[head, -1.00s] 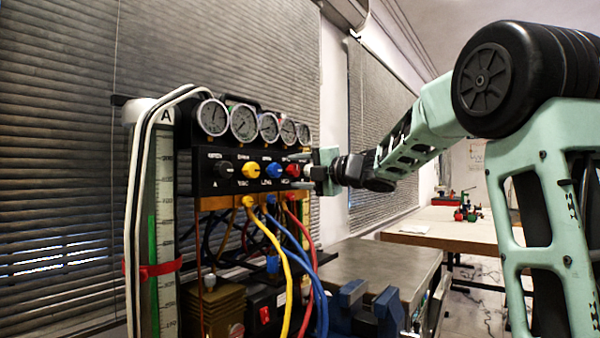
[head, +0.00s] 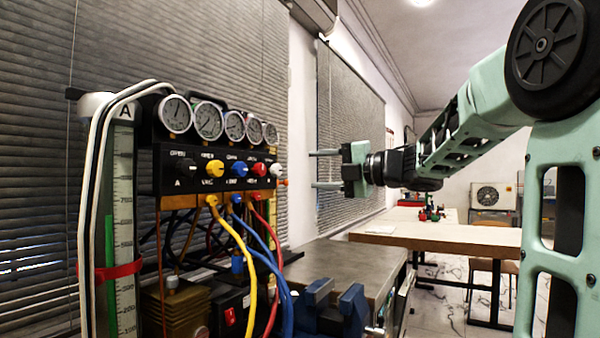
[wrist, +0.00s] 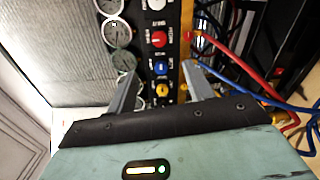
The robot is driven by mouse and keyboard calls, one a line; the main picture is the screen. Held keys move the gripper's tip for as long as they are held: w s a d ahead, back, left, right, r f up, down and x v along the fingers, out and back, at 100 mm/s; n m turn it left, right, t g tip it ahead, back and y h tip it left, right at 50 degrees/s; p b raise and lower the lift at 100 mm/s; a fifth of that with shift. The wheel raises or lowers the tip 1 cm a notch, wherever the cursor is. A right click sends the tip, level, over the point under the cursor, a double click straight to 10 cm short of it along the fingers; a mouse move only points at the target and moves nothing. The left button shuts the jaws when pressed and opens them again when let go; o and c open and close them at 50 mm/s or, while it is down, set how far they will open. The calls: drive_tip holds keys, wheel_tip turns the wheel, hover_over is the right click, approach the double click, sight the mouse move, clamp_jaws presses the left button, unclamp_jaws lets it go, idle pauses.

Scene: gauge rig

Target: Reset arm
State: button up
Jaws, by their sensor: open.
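My gripper (head: 326,169) is open and empty, its two fingers one above the other, pointing left toward the gauge panel (head: 170,168) and standing clear of it. In the wrist view my gripper (wrist: 158,88) spreads its fingers in front of the knobs. The panel carries a black knob (head: 186,171), a yellow knob (head: 215,169), a blue knob (head: 239,169), a red knob (head: 259,169) and a white knob at its right end. In the wrist view the red knob (wrist: 159,39), blue knob (wrist: 161,68) and yellow knob (wrist: 163,90) show. Several round gauges (head: 209,120) sit on top.
A clear tube with green fluid (head: 112,235) stands at the left, held by a red strap. Yellow, blue and red hoses (head: 250,270) hang below the panel. A metal bench (head: 345,265) with blue clamps is below my gripper. A wooden table (head: 450,235) stands behind.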

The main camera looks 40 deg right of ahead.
drive_tip(key=shift+v, duration=1)
